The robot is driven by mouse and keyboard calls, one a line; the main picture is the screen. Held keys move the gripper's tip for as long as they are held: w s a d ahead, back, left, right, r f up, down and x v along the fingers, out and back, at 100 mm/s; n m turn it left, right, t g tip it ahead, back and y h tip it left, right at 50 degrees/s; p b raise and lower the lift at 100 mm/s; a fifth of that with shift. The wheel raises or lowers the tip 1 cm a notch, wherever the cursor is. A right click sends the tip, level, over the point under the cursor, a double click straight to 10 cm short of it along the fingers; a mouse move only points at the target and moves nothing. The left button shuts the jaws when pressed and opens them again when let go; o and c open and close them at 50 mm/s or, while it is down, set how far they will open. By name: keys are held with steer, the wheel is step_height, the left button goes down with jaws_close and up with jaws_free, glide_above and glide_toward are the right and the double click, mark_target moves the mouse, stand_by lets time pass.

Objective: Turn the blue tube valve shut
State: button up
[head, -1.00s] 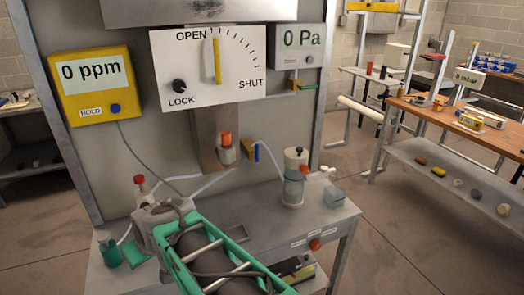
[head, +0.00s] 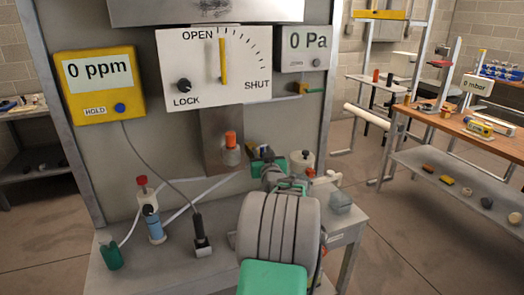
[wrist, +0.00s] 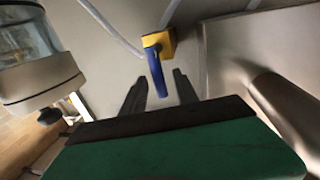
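The tube valve has a yellow body (wrist: 162,42) and a blue lever (wrist: 156,72) in the wrist view. A clear tube runs to the yellow body. My gripper (wrist: 161,77) is open, with one dark finger on each side of the lever's lower end. The fingers look apart from the lever, and I cannot tell whether its end is fully between them in depth. In the head view my gripper (head: 262,157) reaches to the valve below the panel, and hides most of it.
A clear vessel (wrist: 28,48) stands left of my gripper in the wrist view. The head view shows a white LOCK/SHUT dial panel (head: 213,68) above, a yellow ppm meter (head: 100,84), an orange-topped fitting (head: 231,148) beside my gripper, and a blue bottle (head: 154,226) on the bench.

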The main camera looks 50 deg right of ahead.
steer(key=shift+w+d, duration=0.15)
jaws_close()
stand_by(0.5)
